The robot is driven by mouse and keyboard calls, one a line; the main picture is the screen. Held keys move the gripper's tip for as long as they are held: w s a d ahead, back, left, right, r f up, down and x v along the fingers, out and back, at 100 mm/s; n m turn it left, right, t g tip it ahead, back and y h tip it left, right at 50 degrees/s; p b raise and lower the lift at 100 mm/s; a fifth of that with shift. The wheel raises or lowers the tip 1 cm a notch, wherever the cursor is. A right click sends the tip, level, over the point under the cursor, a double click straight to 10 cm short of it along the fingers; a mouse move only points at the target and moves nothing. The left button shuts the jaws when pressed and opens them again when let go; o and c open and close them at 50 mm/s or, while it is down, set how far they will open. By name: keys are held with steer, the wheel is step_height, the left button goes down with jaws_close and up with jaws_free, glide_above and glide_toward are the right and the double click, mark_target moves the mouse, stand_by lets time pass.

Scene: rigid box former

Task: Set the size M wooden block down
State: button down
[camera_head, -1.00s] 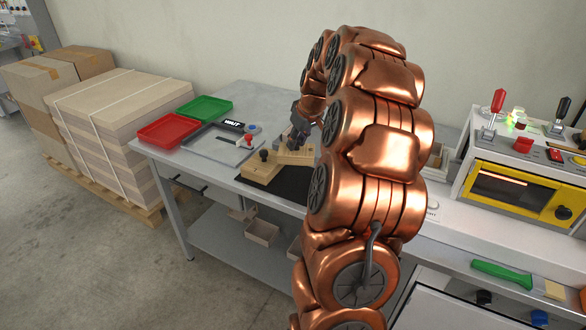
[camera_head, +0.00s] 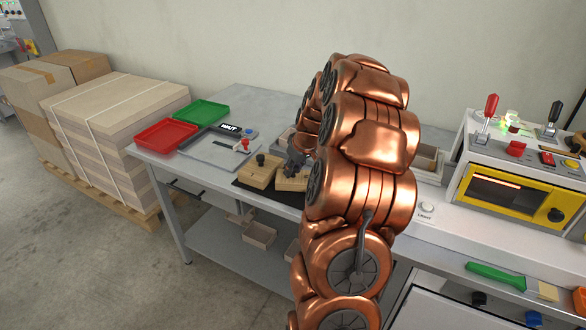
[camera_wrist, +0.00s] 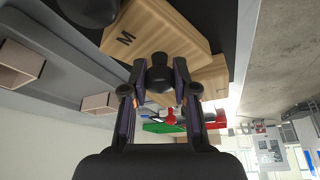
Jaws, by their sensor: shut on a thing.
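The size M wooden block (camera_wrist: 148,38) is pale wood with a dark M on it. Its black knob (camera_wrist: 158,70) is between the fingers of my gripper (camera_wrist: 158,88), which is shut on it. In the head view the block (camera_head: 290,184) is at the black mat (camera_head: 280,199), under my gripper (camera_head: 294,162) and partly hidden by my arm. I cannot tell whether its underside touches the mat. A second wooden block (camera_head: 257,176) with a black knob sits close on its left; it also shows in the wrist view (camera_wrist: 217,72), partly hidden.
A red tray (camera_head: 166,136), a green tray (camera_head: 201,112) and a grey tray (camera_head: 205,152) stand on the table's left. Behind my gripper is a small bin. A machine with a yellow-framed window (camera_head: 510,190) stands at right. My arm hides the table's middle.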

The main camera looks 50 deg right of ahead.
steer(key=c, duration=0.9)
jaws_free()
steer(key=shift+f, duration=0.1)
steer(key=b+v, duration=0.2)
steer(key=v, duration=1)
steer(key=s+a+n+g+y, duration=0.1)
steer(key=s+a+n+g, duration=0.2)
steer(key=a, duration=2.1)
steer(key=s+a+f+g, duration=0.1)
steer(key=s+a+f, duration=0.1)
steer(key=s+a, duration=0.2)
steer(key=s+a+f+m+g, duration=0.1)
steer(key=s+a, duration=0.4)
steer(key=s, duration=0.6)
steer(key=s+a+f+g, duration=0.1)
steer(key=s+a+f, duration=0.2)
steer(key=s, duration=0.4)
steer(key=shift+s+a+m+h, duration=0.15)
steer(key=shift+a+m+h, duration=0.2)
steer(key=shift+a, duration=0.3)
